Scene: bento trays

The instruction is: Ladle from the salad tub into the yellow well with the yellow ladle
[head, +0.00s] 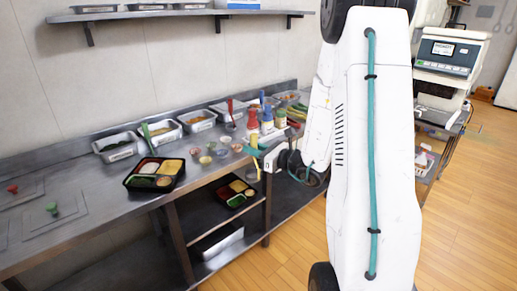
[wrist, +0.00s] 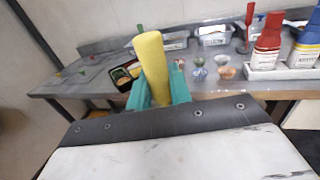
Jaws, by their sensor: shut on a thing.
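My gripper (head: 257,153), with teal fingers, is shut on the yellow ladle's handle (wrist: 150,62) in the wrist view. The handle stands up between the fingers; the bowl is hidden there. In the head view the gripper is off the counter's front edge, right of the black bento tray (head: 128,184). The tray sits on the counter with red, white, green and yellow contents; the yellow well (head: 173,166) is on its right side. A steel tub with dark green contents (head: 118,146), possibly the salad tub, stands behind the tray. The tray is partly hidden in the wrist view (wrist: 120,84).
More steel tubs (head: 197,121) line the back. Small bowls (head: 205,160) stand between tray and gripper. Red and blue bottles (head: 267,122) stand behind the gripper. Another black tray (head: 222,197) lies on the shelf below. The counter's left (head: 85,190) has lids with knobs.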

